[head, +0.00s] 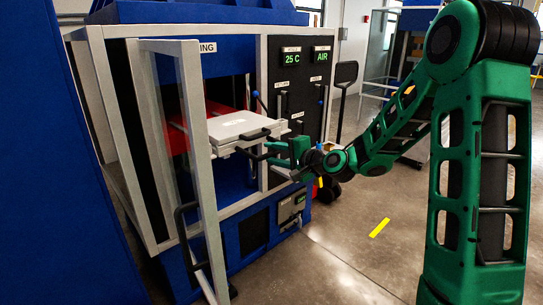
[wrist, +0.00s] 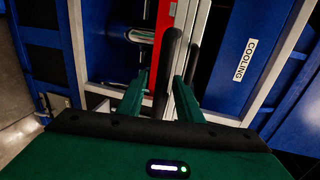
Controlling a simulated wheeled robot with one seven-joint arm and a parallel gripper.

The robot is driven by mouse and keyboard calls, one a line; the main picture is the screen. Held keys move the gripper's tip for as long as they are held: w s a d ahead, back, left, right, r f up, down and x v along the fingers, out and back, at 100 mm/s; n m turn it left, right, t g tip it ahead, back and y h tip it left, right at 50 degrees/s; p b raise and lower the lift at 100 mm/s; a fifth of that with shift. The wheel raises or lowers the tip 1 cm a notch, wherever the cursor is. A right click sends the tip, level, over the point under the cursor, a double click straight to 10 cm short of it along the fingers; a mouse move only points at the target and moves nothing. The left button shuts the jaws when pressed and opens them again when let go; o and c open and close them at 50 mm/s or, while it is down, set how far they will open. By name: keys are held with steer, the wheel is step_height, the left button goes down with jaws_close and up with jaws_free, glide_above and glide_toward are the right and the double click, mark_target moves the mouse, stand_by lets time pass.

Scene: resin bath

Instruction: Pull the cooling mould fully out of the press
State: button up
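The mould (head: 240,128) is a pale, flat, two-layer slab in the open bay of the blue press (head: 235,70). It sticks out of the front, with its rear part still over the red plate (head: 190,125). It also shows edge-on in the wrist view (wrist: 187,20). A black bar handle (head: 255,134) is on its front edge; the handle shows in the wrist view (wrist: 170,60) between my fingers. My green gripper (head: 272,153) is at the mould's front. In the wrist view my gripper (wrist: 160,88) has its fingers apart, with a gap beside the handle.
A pale-framed clear door (head: 190,130) stands open at the press's left front. A control panel (head: 303,80) reads 25 C and AIR. A COOLING label (wrist: 245,60) shows in the wrist view. The floor (head: 350,235) before the press is clear, with a yellow mark (head: 379,228).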

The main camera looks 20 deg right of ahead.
steer(key=v, duration=1)
steer(key=shift+s, duration=0.3)
steer(key=shift+d, duration=0.1)
steer(key=s+d+f+n+g+h, duration=0.2)
steer(key=s+f+n+g, duration=0.15)
steer(key=s, duration=0.35)
steer(key=s+d+f+n+g+h, duration=0.2)
steer(key=s+d+f+n+g, duration=0.1)
steer(key=s+f, duration=0.25)
steer(key=s+d+r+g+h, duration=0.1)
steer(key=s+d+g, duration=0.2)
steer(key=s, duration=1)
steer(key=s+d+r+g+h, duration=0.1)
steer(key=s+d+g, duration=0.3)
steer(key=s, duration=0.9)
steer(key=shift+d+h, duration=0.4)
steer(key=shift+d, duration=0.3)
